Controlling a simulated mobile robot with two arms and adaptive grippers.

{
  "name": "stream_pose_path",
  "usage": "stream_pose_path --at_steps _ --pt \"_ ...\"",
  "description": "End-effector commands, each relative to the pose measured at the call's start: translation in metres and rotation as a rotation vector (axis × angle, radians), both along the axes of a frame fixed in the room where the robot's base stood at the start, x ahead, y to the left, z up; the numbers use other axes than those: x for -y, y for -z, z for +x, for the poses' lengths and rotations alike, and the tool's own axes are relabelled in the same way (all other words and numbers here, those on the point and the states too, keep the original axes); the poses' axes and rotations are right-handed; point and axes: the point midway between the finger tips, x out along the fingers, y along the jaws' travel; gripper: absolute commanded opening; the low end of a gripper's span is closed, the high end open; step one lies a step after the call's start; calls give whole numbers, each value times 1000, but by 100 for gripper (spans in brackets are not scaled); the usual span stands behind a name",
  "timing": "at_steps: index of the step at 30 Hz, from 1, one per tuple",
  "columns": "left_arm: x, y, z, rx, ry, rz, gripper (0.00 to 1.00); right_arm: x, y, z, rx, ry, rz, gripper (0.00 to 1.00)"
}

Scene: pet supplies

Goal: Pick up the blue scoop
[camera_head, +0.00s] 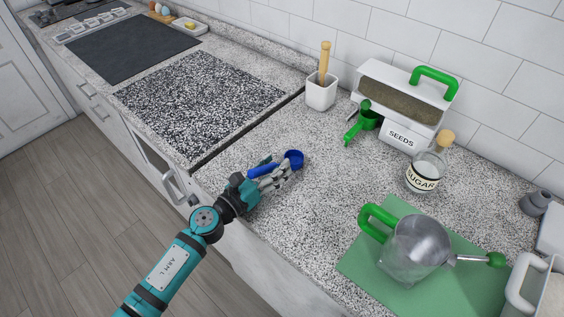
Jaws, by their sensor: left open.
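The blue scoop (293,158) lies on the speckled counter near its front edge, left of the middle. Its round bowl is to the right and its handle points left. My left gripper (285,174) is open at the scoop, with its fingers beside and partly in front of the handle. The fingers hide part of the scoop, and I cannot tell whether they touch it. My right gripper is not in view.
A green scoop (364,122) lies by the seeds box (405,101). A sugar jar (425,172) and a white pot (321,92) stand behind. A clear jug (415,250) sits on a green mat (357,264) at right. The counter's middle is clear.

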Motion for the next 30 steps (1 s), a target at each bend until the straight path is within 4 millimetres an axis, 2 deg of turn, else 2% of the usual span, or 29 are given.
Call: stream_pose_path --at_steps 5,15,17,30 --pt "0 0 0 1 0 1 49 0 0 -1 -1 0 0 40" --pt "0 0 0 0 -1 0 6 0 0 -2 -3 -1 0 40" --pt "0 0 0 0 -1 0 0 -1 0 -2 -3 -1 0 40" --pt "-1 -6 0 3 0 1 0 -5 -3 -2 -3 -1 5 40"
